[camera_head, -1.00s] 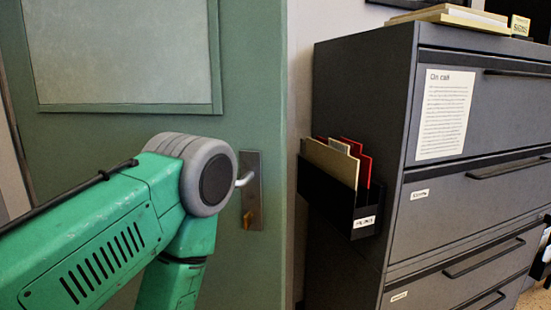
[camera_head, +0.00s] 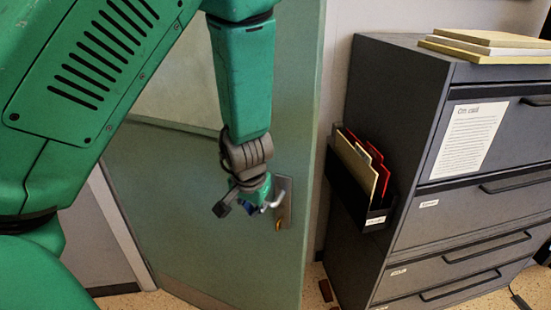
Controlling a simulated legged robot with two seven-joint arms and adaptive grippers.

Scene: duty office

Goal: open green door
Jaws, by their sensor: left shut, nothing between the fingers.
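The green door (camera_head: 180,262) stands in front of me, with a frosted pane in its upper part that my left arm partly covers. Its metal handle (camera_head: 277,198) sits on a plate (camera_head: 286,205) near the door's right edge, with an orange-brown key or knob below the lever. My left gripper (camera_head: 240,207) is just left of the handle, with its fingers pointing down and left, shut and empty. Whether it touches the lever I cannot tell. My right gripper is not in view.
A dark grey filing cabinet (camera_head: 372,105) stands right of the door, with folders in a black side holder (camera_head: 350,190) and papers (camera_head: 487,46) on top. Speckled floor (camera_head: 318,285) shows between them. A wall with dark skirting lies left of the door.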

